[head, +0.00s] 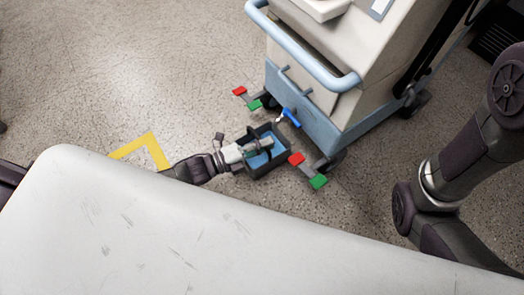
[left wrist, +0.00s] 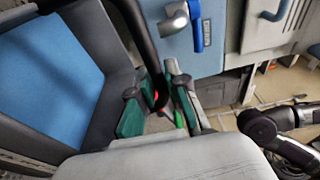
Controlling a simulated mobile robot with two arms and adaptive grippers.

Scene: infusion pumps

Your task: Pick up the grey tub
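The grey tub (head: 284,162) stands on the floor beside the pump cart's base, with a blue surface inside. In the left wrist view the tub (left wrist: 110,68) fills the left side, its blue inside showing. My left gripper (head: 261,147) is over the tub in the head view. In the left wrist view the left gripper (left wrist: 157,105) has its green-padded fingers apart, with a dark, curved strip between them. I cannot tell whether this strip is the tub's handle or its rim. No firm contact on it shows. My right gripper is not in view.
A white and blue wheeled cart (head: 322,115) stands right behind the tub. Red and green pedals (head: 318,181) stick out from its base near the tub. A white surface (head: 150,225) fills the front. A yellow floor mark (head: 155,150) lies left, where the floor is clear.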

